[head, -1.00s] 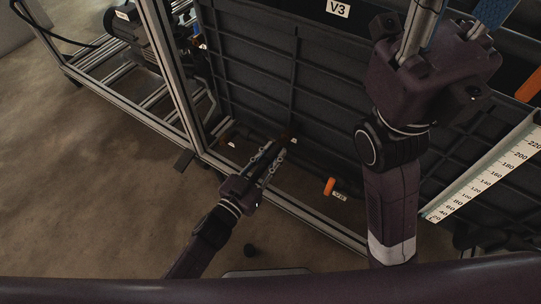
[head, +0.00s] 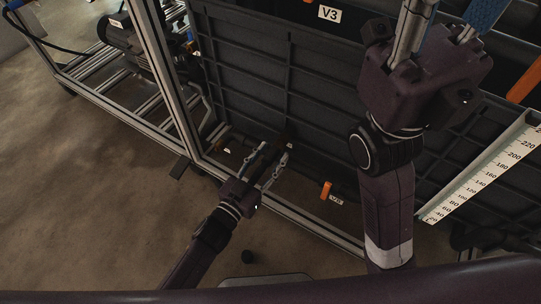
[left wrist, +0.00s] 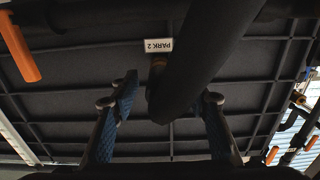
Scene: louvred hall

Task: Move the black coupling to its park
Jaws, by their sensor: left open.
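A thick black cylindrical body, which I take for the black coupling with its hose (left wrist: 195,65), runs from the top right to the middle of the left wrist view. Its near end lies between the blue-padded fingers of my left gripper (left wrist: 168,108), with gaps on both sides. A "PARK 2" label (left wrist: 158,45) shows upside down on the dark panel behind. In the head view my left gripper (head: 268,156) is open low at the panel. My right gripper (head: 448,22) has its tips cut off.
A dark ribbed panel (head: 290,75) with a "V3" label (head: 329,13) stands in a metal frame (head: 172,75). An orange handle (head: 325,190) is right of my left gripper. A white scale (head: 485,170) stands at the right. Open floor (head: 90,200) lies to the left.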

